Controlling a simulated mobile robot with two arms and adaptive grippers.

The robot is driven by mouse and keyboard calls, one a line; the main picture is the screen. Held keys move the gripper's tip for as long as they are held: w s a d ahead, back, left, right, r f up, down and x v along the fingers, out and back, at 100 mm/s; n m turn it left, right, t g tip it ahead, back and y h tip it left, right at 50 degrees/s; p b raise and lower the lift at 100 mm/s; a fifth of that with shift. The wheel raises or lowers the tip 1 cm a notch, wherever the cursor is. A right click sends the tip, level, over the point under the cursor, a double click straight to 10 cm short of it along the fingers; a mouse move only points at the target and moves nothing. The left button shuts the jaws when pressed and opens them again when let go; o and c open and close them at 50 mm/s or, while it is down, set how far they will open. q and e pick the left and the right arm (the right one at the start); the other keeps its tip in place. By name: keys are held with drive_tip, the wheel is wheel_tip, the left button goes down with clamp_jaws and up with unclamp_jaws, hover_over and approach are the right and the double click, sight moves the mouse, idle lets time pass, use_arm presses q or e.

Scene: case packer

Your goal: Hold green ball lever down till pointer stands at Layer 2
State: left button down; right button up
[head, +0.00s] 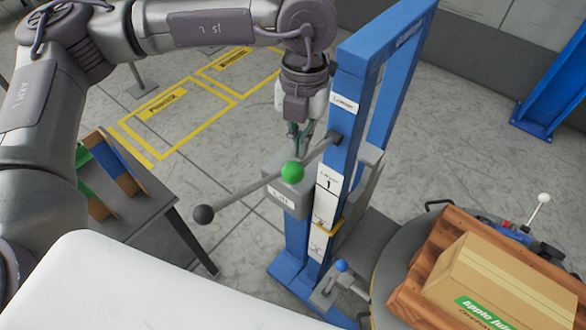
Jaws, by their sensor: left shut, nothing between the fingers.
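The green ball (292,172) of the lever sits by a grey labelled box (272,181) on the blue post. My left gripper (300,150) points down, shut and empty, with its fingertips just above or behind the ball; I cannot tell whether they touch it. The white layer scale (329,186) runs down the post, with a clear "1" at the top and smaller marks below. An orange band, seemingly the pointer (325,231), crosses the scale low down, near the lower marks; its exact reading is too small to tell. My right gripper is out of view.
A long grey bar with a black ball (203,214) slants out from the post, close to my gripper. A blue-ball lever (341,265) is lower down. At right, a carton (510,285) rests on a wooden pallet (408,296). A grey table (140,210) stands left.

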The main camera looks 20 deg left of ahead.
use_arm(q)
wheel_tip(320, 180, up, 10)
drive_tip(key=w, duration=0.1)
drive_tip(key=shift+w+r, duration=0.1)
idle(0.6)
